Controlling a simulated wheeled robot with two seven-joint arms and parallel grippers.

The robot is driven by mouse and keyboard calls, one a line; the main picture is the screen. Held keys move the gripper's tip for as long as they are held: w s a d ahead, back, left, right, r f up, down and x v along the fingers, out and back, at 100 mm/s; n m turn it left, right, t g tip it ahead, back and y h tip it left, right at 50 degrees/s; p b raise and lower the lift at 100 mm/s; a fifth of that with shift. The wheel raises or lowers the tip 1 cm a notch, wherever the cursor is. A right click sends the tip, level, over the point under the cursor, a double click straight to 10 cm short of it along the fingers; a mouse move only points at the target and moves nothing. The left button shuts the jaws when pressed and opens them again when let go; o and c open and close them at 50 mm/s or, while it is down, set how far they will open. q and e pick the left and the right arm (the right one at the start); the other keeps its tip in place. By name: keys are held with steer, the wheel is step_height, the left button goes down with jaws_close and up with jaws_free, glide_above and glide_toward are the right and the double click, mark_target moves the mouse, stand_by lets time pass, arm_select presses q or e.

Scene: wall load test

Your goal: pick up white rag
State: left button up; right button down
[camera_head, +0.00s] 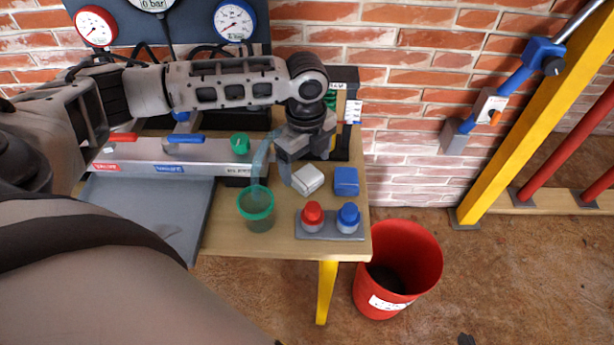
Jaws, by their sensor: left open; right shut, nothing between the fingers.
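The white rag (308,179) is a small pale folded block on the wooden table, left of a blue folded block (346,181). My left gripper (306,164) comes in from the left and points down just above and behind the white rag. Its jaws are open, with one finger at the rag's left side. Whether a finger touches the rag I cannot tell. The far edge of the rag is partly hidden by the gripper. My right gripper is not in view.
A green translucent cup (257,207) stands left of the rag. A grey base (330,229) with red and blue knobs lies in front. A red bucket (398,268) stands on the floor right of the table. Gauges and a grey metal rail (180,152) are behind.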

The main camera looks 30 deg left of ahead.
mark_target(307, 176)
arm_select(q)
steer(key=f, duration=0.3)
steer(key=shift+s+d+f, duration=0.2)
steer(key=shift+f, duration=0.1)
steer(key=c, duration=1.1)
